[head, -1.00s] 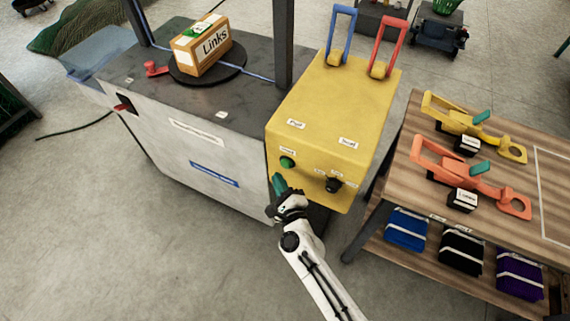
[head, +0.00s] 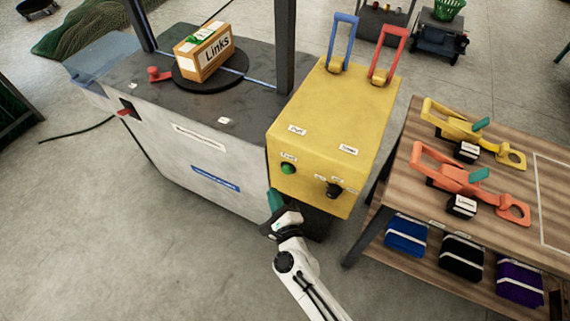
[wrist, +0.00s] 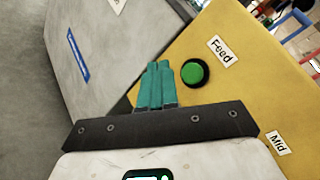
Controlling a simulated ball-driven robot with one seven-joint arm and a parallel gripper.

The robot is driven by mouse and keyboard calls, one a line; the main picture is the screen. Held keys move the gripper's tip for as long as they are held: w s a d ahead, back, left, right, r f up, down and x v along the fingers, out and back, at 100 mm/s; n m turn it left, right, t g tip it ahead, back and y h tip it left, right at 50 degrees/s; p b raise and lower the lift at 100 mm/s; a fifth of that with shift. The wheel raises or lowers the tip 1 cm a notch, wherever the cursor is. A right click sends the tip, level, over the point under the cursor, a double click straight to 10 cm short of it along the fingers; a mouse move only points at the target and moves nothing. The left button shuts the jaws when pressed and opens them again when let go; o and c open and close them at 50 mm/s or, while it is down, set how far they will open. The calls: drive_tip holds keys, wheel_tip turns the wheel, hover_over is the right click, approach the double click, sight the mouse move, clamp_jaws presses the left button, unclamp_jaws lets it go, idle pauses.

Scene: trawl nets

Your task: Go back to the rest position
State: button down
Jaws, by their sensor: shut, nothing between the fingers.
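My gripper (head: 275,200) is shut and empty, with teal fingers, in front of the lower left edge of the yellow control box (head: 325,125). In the wrist view the teal fingers (wrist: 156,84) lie together, pointing toward the seam between the grey machine side and the yellow face. The green button (wrist: 194,73) beside the "Feed" label is to the right of the fingers, apart from them in the picture. In the head view the green button (head: 288,168) shows above the fingertips. A black knob (head: 333,189) sits to its right.
Blue (head: 343,42) and red (head: 387,55) levers rise from the yellow box. A wooden table (head: 510,160) with yellow and orange tools stands right. The floor at front left is clear.

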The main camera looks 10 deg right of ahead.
drive_tip(key=s+d+r+n+g+h, duration=0.1)
drive_tip(key=s+d+n+g, duration=0.4)
drive_tip(key=s, duration=0.5)
drive_tip(key=s+d+r+n+g+h, duration=0.1)
drive_tip(key=s+d+n+g, duration=0.4)
drive_tip(key=s+d+n, duration=0.5)
drive_tip(key=s+d+r+n+g+h, duration=0.1)
drive_tip(key=s+d+r+n+g, duration=0.2)
drive_tip(key=s, duration=0.9)
drive_tip(key=d+n+g, duration=0.3)
drive_tip(key=d+n, duration=0.2)
drive_tip(key=shift+d+r+n, duration=0.2)
drive_tip(key=shift+d+n, duration=0.05)
drive_tip(key=shift+n, duration=0.15)
